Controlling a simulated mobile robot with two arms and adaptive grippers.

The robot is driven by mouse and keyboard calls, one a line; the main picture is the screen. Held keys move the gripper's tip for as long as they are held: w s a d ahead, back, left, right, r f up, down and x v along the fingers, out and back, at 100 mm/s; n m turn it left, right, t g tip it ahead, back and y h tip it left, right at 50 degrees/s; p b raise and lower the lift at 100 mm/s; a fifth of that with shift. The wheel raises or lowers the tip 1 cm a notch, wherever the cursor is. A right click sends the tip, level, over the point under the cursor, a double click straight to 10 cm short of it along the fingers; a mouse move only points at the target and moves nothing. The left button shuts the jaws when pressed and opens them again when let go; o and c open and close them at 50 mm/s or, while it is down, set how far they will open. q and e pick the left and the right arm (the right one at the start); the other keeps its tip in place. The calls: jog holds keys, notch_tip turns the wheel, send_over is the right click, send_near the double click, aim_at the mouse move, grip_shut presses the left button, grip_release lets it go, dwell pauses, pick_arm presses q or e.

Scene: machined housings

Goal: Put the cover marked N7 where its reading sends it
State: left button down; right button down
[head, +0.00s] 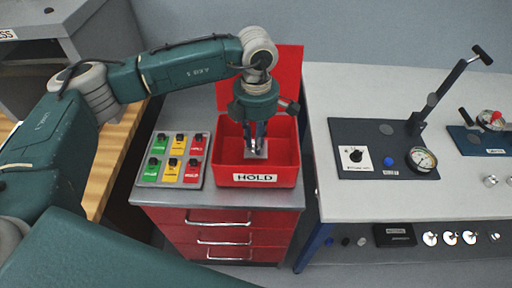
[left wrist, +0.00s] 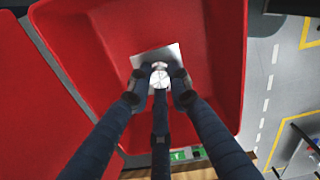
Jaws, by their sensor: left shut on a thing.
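My left gripper (head: 256,142) reaches down into the open red box marked HOLD (head: 258,181). Its fingers are shut on a square metal cover (head: 256,154), which hangs inside the box walls. The left wrist view shows the fingers (left wrist: 159,88) closed around a round, shiny knob in the middle of the cover's plate (left wrist: 143,57). The red floor of the box (left wrist: 195,40) lies beneath it; I cannot tell whether the cover touches it. No N7 mark is legible on the cover. My right gripper is not in view.
Left of the box is a panel (head: 173,160) with green, yellow and red labels and black knobs. The box's lid (head: 288,68) stands open behind. On the right bench are a lever fixture with a round dial gauge (head: 421,159) and small metal parts; more parts lie below.

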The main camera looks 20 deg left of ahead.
pick_arm(q)
jog(key=shift+f, duration=0.25)
notch_tip(320, 180, down, 3)
jog(key=shift+f+p, duration=0.2)
jog(key=shift+p, duration=0.25)
jog(key=shift+f, duration=0.3)
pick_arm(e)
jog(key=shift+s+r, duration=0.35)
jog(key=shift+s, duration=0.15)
pick_arm(q)
jog(key=c, duration=1.6)
grip_release()
jog(key=shift+f, duration=0.1)
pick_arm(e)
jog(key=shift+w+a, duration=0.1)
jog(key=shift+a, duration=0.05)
